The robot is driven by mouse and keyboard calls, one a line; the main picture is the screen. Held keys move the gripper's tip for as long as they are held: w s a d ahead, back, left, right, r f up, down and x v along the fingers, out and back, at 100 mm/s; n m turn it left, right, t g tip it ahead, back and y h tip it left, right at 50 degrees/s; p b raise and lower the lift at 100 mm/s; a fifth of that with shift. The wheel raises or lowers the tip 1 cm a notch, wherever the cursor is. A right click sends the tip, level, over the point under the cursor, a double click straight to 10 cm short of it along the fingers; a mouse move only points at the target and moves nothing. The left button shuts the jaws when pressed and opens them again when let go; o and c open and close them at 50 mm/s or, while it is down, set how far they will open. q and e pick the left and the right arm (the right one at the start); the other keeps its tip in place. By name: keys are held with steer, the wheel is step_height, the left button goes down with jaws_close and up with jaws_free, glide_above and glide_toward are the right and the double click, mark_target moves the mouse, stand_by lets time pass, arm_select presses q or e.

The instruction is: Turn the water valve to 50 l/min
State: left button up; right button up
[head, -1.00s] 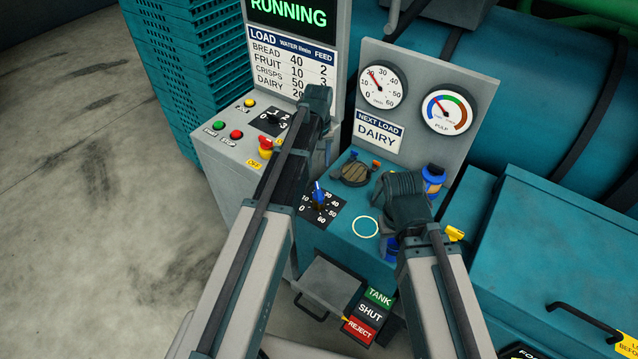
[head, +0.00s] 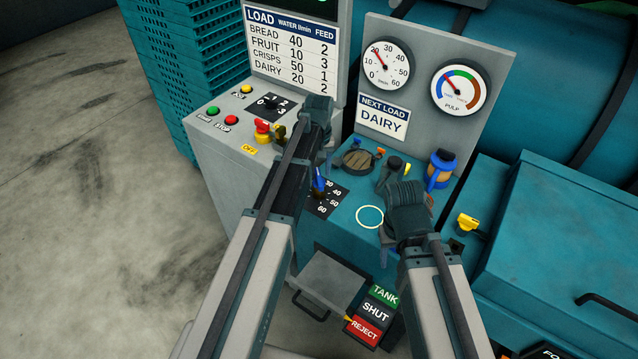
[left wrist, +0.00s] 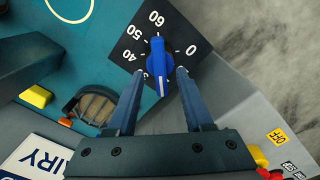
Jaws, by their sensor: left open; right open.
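The water valve is a blue knob (left wrist: 157,62) on a black dial plate (left wrist: 178,28) numbered up to 60. It also shows in the head view (head: 318,183), partly behind my left arm. Its narrow end points toward the bottom of the left wrist view; the numbers there are hidden. My left gripper (left wrist: 161,74) is open, one finger on each side of the knob, with no clear grip on it. The water gauge (head: 385,64) needle stands near 20. My right gripper (head: 393,235) is over the teal bench, its fingers mostly hidden by its wrist.
A load table (head: 291,52) lists water and feed values. A sign (head: 382,118) reads DAIRY. A blue-capped jar (head: 440,168), a round brown-topped fitting (head: 357,160) and a yellow handle (head: 467,222) stand nearby. A grey control box (head: 235,150) with buttons is left of the dial.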

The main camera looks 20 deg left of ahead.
mark_target(319, 179)
arm_select(q)
step_height(319, 179, down, 2)
steer(key=shift+f+b, duration=0.25)
steer(key=shift+b, duration=0.5)
arm_select(e)
step_height(319, 179, down, 2)
steer(key=shift+f, duration=0.25)
arm_select(q)
jaws_close()
